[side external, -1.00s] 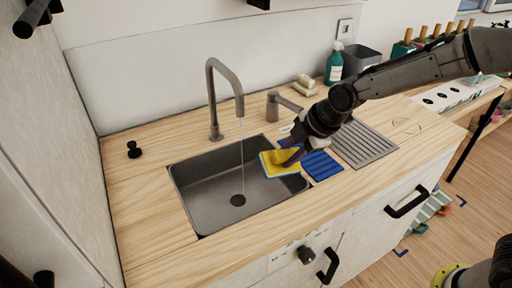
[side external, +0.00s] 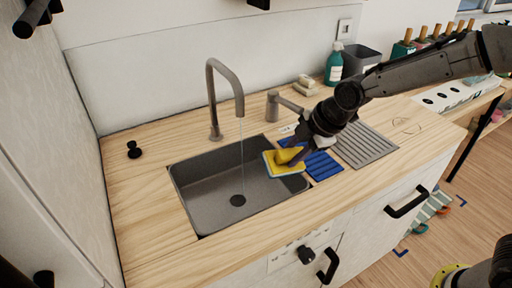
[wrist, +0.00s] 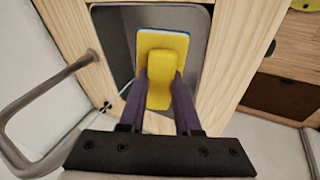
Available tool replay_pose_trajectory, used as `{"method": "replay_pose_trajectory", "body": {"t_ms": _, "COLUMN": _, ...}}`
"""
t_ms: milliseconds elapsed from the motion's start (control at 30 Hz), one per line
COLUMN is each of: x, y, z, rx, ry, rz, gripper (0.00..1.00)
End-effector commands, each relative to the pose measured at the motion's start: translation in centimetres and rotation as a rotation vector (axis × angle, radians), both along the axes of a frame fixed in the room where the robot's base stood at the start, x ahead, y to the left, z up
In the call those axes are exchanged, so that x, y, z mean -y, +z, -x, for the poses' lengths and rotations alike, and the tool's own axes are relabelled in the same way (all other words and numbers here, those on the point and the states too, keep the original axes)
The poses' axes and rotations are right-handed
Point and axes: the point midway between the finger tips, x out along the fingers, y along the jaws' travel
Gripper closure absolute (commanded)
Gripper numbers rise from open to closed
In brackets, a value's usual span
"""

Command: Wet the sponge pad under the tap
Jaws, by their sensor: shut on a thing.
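The sponge pad (side external: 284,163) is yellow with a thin blue layer and a raised yellow grip. My gripper (side external: 290,157) is shut on that grip, and holds the pad over the right part of the sink. In the wrist view the pad (wrist: 160,45) lies between my gripper's purple fingers (wrist: 160,90), with the sink behind it. The tap (side external: 212,98) arches over the sink (side external: 215,210) and a thin stream of water (side external: 242,155) falls from it towards the drain. The pad is to the right of the stream and apart from it.
A second, shorter spout (side external: 283,103) stands behind the sink. A green bottle (side external: 334,66), a grey bin (side external: 360,60) and pale blocks (side external: 306,85) stand at the back. The left counter is mostly clear.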

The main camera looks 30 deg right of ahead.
Motion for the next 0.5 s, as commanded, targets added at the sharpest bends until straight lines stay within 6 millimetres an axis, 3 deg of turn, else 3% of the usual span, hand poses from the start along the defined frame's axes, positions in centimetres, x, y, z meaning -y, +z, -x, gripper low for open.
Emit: {"method": "replay_pose_trajectory", "body": {"t_ms": 500, "x": 1.4, "y": 3.0, "z": 3.3, "rx": 0.003, "ry": 0.000, "rz": -0.001, "gripper": 1.00}}
